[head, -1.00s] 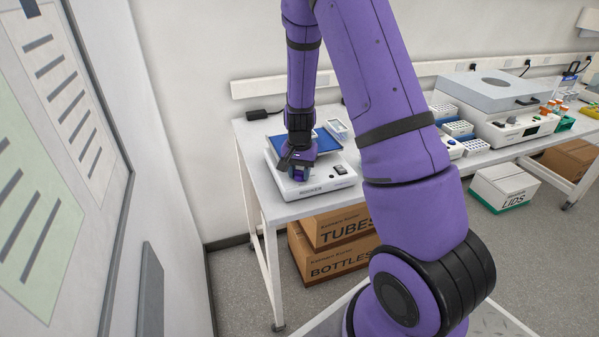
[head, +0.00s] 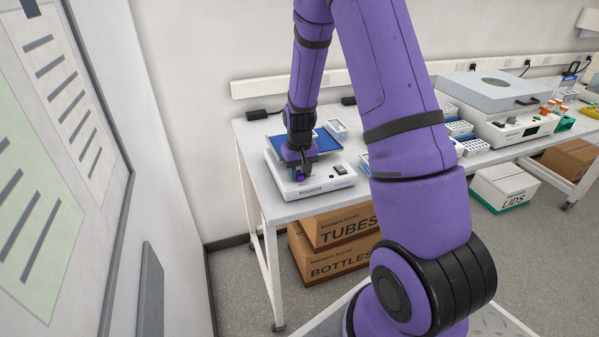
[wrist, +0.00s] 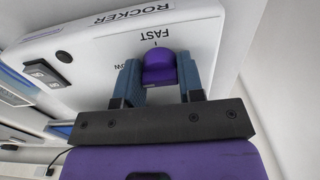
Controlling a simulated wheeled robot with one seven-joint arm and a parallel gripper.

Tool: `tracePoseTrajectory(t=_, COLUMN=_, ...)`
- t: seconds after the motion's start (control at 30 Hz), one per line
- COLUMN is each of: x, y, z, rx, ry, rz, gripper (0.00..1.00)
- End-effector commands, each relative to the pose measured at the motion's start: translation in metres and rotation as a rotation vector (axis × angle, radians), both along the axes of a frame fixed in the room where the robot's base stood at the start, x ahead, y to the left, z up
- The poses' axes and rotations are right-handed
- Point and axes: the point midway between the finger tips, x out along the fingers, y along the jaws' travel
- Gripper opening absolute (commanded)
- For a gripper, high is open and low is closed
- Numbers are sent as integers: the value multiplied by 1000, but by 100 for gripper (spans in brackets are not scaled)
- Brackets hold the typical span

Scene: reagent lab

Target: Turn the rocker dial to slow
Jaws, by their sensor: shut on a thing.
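The rocker (head: 325,181) is a white box with a blue platform (head: 325,141) on top; it stands on the bench's left end. Its dial is a purple knob (wrist: 159,66) on the front face. In the wrist view the word FAST (wrist: 153,34) and a tick mark show beside the knob, and the SLOW label (wrist: 122,66) is partly hidden by a finger. My gripper (wrist: 160,72) is shut on the knob, one blue finger on each side. In the head view my gripper (head: 298,172) mostly covers the knob. I cannot tell where the knob points.
A black rocker switch (head: 340,169) sits right of the dial. A small white tray (head: 337,129) stands behind the platform. Tube racks (head: 459,129) and a large grey-topped machine (head: 495,97) are further right. Cartons (head: 335,228) lie under the bench. A wall panel stands left.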

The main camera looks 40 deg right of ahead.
Motion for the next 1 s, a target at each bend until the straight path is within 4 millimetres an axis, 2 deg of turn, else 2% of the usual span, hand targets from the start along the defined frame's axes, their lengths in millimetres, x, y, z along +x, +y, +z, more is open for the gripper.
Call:
tracePoseTrajectory(t=0.43, x=0, y=0, z=0, rx=0, ry=-1, rz=9, gripper=12)
tracePoseTrajectory(t=0.47, x=0, y=0, z=0, rx=0, ry=-1, rz=9, gripper=42)
tracePoseTrajectory(t=0.53, x=0, y=0, z=0, rx=0, ry=-1, rz=9, gripper=58)
tracePoseTrajectory(t=0.57, x=0, y=0, z=0, rx=0, ry=-1, rz=9, gripper=61)
tracePoseTrajectory(t=0.83, x=0, y=0, z=1, rx=0, ry=-1, rz=8, gripper=61)
tracePoseTrajectory(t=1.0, x=1, y=0, z=15, rx=-1, ry=-3, rz=9, gripper=61)
